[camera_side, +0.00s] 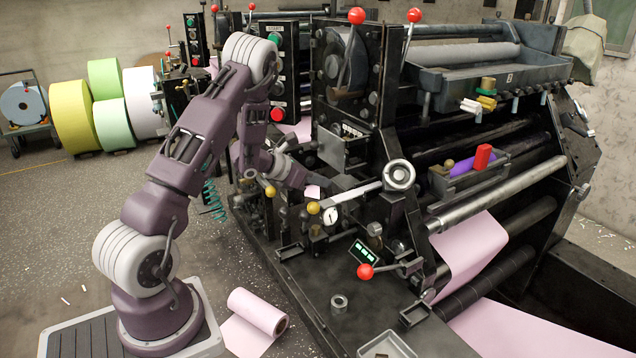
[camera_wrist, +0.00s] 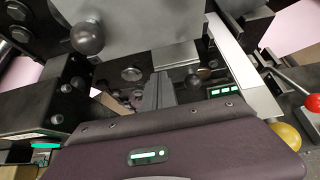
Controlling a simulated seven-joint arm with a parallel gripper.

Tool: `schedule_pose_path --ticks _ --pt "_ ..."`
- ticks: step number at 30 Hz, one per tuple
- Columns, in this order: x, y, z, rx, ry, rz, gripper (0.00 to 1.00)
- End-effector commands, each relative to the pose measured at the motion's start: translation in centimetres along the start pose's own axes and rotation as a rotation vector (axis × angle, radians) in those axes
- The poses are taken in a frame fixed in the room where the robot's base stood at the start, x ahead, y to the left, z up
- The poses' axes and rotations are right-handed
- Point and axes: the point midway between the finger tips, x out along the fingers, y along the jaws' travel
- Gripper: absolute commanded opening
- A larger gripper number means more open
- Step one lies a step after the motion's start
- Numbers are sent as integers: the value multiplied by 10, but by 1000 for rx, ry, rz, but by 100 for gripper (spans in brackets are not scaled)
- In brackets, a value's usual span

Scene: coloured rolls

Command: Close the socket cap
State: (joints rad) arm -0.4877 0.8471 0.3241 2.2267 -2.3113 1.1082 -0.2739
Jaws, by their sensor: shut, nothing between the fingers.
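My gripper (camera_side: 300,182) is low against the near side of the black printing press, and its tips are hard to make out among the press parts. In the wrist view, narrow grey fingers (camera_wrist: 160,92) show beyond my purple gripper housing, close together with nothing between them. They point into a dark recess among metal parts. A grey metal plate (camera_wrist: 140,25) with a dark round knob (camera_wrist: 88,38) lies above the fingers in that view. I cannot tell which part is the socket cap, or whether it stands open. Contact at the fingertips cannot be judged.
A red-knobbed lever (camera_side: 366,271) stands nearer the front. A pink paper roll (camera_side: 256,311) lies on the floor.

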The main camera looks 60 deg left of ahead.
Motion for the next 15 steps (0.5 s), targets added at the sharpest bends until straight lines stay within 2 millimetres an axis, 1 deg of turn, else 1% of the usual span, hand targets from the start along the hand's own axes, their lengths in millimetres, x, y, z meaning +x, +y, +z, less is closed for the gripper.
schedule_pose_path --ticks 3,10,12,15 --pt "1 0 3 1 15 -3 0" --pt "6 0 24 4 126 0 0" --pt "8 0 27 1 127 0 0" --pt "7 0 26 -1 128 0 0"
